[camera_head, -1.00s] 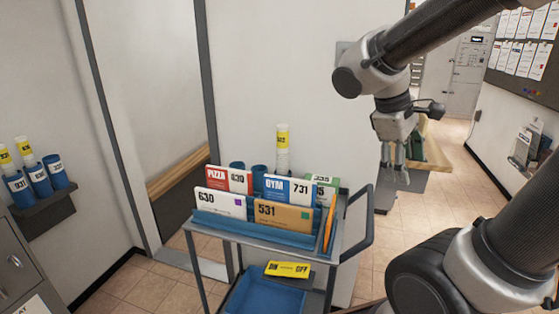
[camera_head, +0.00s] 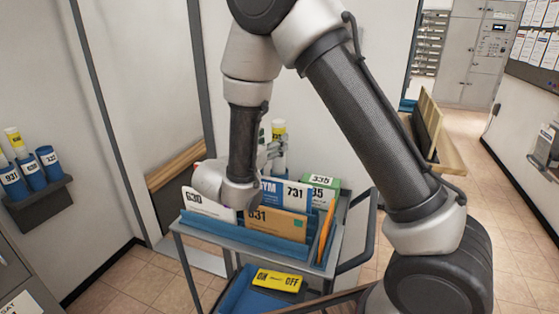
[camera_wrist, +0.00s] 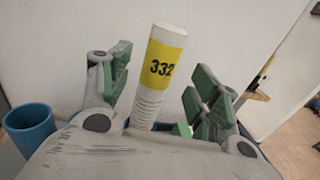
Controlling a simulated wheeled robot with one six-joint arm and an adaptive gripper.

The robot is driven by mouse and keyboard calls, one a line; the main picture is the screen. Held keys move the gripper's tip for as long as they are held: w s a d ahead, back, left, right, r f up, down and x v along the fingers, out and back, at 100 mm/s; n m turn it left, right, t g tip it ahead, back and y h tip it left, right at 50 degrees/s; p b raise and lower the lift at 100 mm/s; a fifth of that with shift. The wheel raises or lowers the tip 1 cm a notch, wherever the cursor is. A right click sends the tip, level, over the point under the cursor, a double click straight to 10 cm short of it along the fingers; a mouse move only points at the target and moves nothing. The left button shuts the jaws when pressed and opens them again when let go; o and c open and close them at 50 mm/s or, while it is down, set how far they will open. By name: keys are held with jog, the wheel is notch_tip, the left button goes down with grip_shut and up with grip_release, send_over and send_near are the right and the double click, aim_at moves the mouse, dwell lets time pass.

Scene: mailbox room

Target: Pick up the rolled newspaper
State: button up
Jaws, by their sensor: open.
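The rolled newspaper (camera_wrist: 160,65) is a white upright roll with a yellow band reading 332. In the wrist view it stands between my gripper's two green-padded fingers, with its lower end hidden behind the gripper body. In the head view the newspaper (camera_head: 279,132) shows at the back of the cart, partly covered by my gripper. In the head view my gripper (camera_head: 268,150) is partly hidden by my arm.
The cart (camera_head: 342,215) holds upright parcels, including a brown one (camera_head: 278,222) and a green one (camera_head: 322,184). A blue cup (camera_wrist: 30,128) stands left of my gripper. A wall shelf (camera_head: 40,203) at left holds blue cups with similar rolls. Floor is open at right.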

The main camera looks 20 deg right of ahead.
aim_at(275, 138)
jog(key=x, duration=0.5)
jog(key=shift+f, duration=0.1)
jog(key=shift+a, duration=0.1)
jog(key=shift+c, duration=0.2)
grip_shut()
